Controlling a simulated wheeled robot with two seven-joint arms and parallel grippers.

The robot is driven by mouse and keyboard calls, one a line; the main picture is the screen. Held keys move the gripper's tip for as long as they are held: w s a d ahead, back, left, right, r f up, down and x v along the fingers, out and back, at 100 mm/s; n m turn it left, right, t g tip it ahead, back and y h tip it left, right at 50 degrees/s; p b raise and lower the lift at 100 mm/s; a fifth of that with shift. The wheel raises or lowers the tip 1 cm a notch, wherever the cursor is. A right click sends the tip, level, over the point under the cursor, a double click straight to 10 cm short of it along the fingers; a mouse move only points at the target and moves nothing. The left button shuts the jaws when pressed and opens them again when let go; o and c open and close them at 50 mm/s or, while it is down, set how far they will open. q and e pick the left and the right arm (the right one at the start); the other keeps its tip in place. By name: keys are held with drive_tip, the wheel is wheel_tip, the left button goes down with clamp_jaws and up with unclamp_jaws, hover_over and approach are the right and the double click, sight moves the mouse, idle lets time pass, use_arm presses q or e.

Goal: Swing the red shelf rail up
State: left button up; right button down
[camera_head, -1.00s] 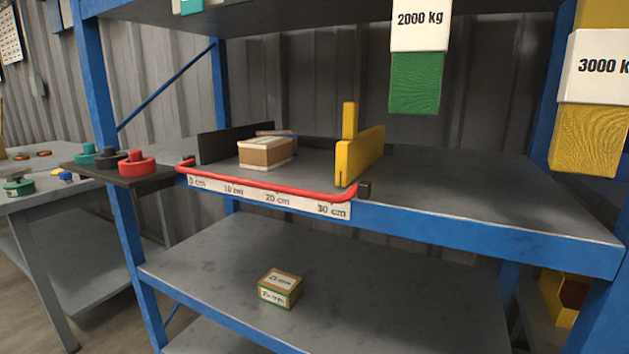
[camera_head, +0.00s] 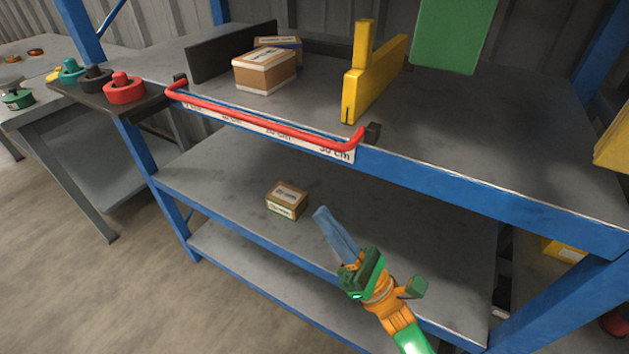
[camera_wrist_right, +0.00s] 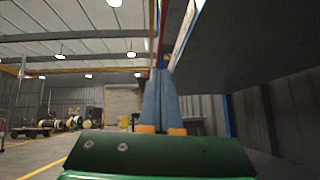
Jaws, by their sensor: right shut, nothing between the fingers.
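The red shelf rail (camera_head: 265,124) runs along the front edge of the upper shelf, between two dark end mounts, hanging low against the front of the scale strip. My right gripper (camera_head: 322,212) is below the rail and in front of the lower shelf, its blue fingers shut and empty, apart from the rail. In the right wrist view the shut fingers (camera_wrist_right: 158,84) point forward, with a thin strip of red (camera_wrist_right: 161,32) above them. My left gripper is not in view.
The upper shelf (camera_head: 480,130) carries a yellow divider (camera_head: 372,82), a dark divider (camera_head: 215,52) and cartons (camera_head: 264,71). A small carton (camera_head: 287,199) sits on the lower shelf. Red, black and teal knobs (camera_head: 124,88) stand on a dark ledge left of the rail.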

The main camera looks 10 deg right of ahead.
drive_tip(key=p, duration=0.3)
approach(280, 132)
drive_tip(key=w+a, duration=0.3)
drive_tip(key=a, duration=0.1)
drive_tip(key=r+p, duration=0.1)
drive_tip(key=r, duration=0.2)
drive_tip(key=shift+w+d+r+p, duration=0.2)
drive_tip(key=shift+d+r+p, duration=0.1)
drive_tip(key=shift+d+p, duration=0.05)
